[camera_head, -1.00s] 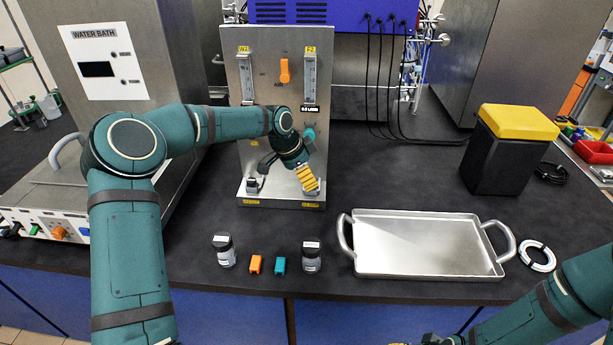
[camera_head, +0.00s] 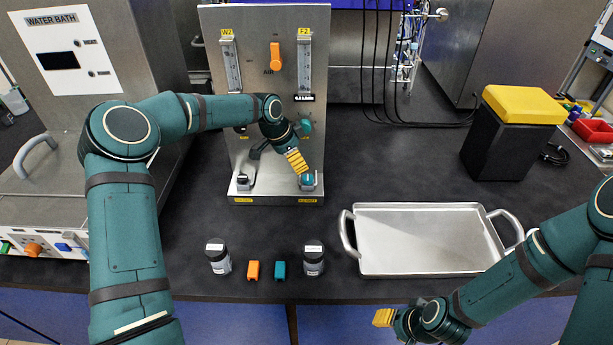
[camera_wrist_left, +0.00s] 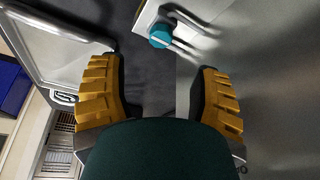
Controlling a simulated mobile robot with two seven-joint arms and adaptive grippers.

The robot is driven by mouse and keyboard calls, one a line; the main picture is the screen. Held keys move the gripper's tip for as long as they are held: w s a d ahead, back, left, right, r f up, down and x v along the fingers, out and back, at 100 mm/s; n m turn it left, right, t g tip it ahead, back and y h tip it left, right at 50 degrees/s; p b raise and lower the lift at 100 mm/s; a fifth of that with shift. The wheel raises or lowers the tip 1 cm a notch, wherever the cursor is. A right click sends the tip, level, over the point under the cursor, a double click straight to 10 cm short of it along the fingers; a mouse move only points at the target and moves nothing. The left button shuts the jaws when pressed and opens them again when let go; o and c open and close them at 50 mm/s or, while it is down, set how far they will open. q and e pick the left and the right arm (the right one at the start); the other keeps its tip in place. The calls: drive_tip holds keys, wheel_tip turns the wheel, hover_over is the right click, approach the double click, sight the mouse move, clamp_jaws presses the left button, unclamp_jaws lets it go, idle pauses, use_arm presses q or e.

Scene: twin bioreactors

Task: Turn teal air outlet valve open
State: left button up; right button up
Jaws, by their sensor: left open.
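A small teal valve (camera_head: 307,180) sits at the lower right of the upright metal panel (camera_head: 277,110). In the left wrist view the teal valve (camera_wrist_left: 160,36) shows a pale line across its round face, on a metal fitting beyond the fingertips. My left gripper (camera_head: 297,162) is in front of the panel, just above and left of the valve. Its yellow fingers are spread apart, with nothing between them (camera_wrist_left: 162,95). My right gripper (camera_head: 384,317) is low, beyond the bench's front edge.
An orange knob (camera_head: 275,56) is high on the panel. Two dark-lidded jars (camera_head: 313,259), an orange block (camera_head: 253,270) and a teal block (camera_head: 280,270) lie along the bench front. A metal tray (camera_head: 425,268) and a yellow-lidded black bin (camera_head: 512,140) are right.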

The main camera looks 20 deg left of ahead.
sight(307, 177)
use_arm(q)
drive_tip(key=x, duration=0.9)
drive_tip(key=shift+a, duration=0.1)
clamp_jaws()
